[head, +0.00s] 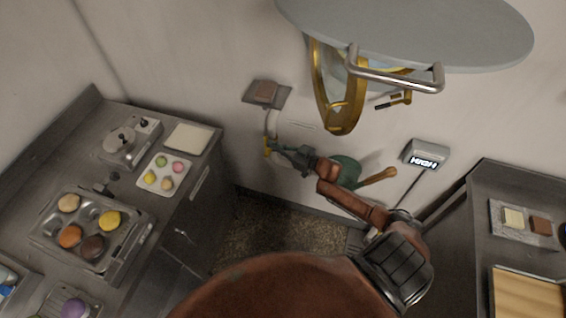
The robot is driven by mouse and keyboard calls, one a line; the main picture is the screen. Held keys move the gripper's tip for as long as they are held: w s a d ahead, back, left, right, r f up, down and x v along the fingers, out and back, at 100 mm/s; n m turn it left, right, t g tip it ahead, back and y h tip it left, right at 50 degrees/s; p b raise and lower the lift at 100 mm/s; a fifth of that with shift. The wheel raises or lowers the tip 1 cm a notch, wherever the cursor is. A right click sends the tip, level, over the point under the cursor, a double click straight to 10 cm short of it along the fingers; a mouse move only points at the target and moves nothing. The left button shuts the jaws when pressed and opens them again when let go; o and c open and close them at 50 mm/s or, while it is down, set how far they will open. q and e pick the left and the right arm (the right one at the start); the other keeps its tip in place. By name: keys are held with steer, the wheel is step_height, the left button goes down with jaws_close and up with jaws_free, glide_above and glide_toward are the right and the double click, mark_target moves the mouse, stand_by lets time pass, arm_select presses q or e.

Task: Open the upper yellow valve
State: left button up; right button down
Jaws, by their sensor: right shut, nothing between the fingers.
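A small yellow valve handle (267,148) shows at the lower end of a short pale pipe (272,124) on the back wall, left of centre. It is partly hidden by my gripper, and I see no second yellow valve. My right arm reaches in from the lower right. My right gripper (278,149) is shut with nothing between its fingers. Its tips are at the right side of the yellow handle in the picture; I cannot tell whether they touch it. My left gripper is not in view.
A brass-framed porthole (340,115) and a grey round top with a metal rail (400,84) are above. A left counter (40,190) holds trays of pastries; a right counter (480,200) stands opposite. A dark green round object (345,171) is behind my arm. Floor (262,228) is clear between.

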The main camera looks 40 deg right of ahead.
steer(key=v, duration=1.4)
steer(key=shift+f, duration=0.4)
